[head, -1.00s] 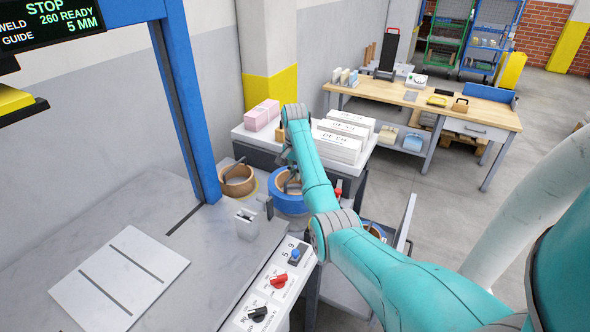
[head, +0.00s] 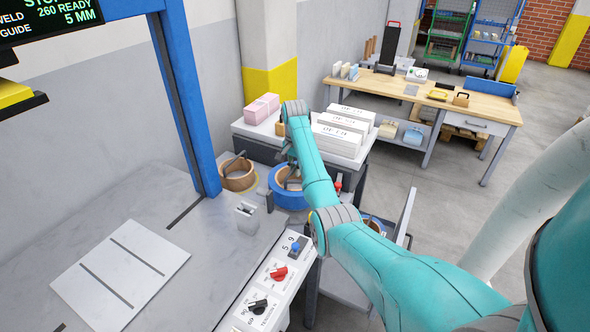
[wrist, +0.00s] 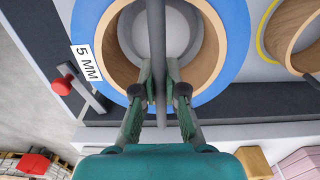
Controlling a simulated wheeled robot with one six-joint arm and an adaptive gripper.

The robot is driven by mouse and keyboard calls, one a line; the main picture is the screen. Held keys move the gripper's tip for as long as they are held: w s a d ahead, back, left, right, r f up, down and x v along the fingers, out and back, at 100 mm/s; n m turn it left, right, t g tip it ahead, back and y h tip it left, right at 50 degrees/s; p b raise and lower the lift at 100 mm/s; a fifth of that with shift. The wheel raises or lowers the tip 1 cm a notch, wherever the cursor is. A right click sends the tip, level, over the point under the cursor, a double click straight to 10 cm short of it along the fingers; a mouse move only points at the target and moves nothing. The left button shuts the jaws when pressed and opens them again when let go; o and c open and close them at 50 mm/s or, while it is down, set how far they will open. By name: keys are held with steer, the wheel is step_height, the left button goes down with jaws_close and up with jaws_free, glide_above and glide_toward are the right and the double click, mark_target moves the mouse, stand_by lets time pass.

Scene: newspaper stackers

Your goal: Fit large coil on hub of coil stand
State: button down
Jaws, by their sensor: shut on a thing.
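The large coil, a blue ring with a brown core (head: 289,201), lies flat by the far end of the grey worktop. It fills much of the wrist view (wrist: 232,50), with a "5 MM" label at its left. My gripper (wrist: 158,80) is above the near edge of the coil's core and appears shut on a dark grey bar (wrist: 156,35) that crosses over the coil. A light grey round surface (wrist: 183,28) shows inside the core. I cannot tell whether this is the hub. In the head view my arm partly hides the coil and gripper (head: 291,172).
A brown coil (head: 238,183) lies to the left, close to the blue one. A red-knobbed lever (wrist: 62,86) is beside the coil. White paper stacks (head: 340,135) and pink stacks (head: 262,107) stand behind. A control panel (head: 275,280) and blue post (head: 188,100) are nearer.

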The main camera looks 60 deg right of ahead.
steer(key=shift+f, duration=2.35)
stand_by(1.2)
steer(key=c, duration=1.2)
jaws_free()
steer(key=shift+o, duration=0.2)
steer(key=shift+f, duration=0.2)
steer(key=shift+r, duration=3.85)
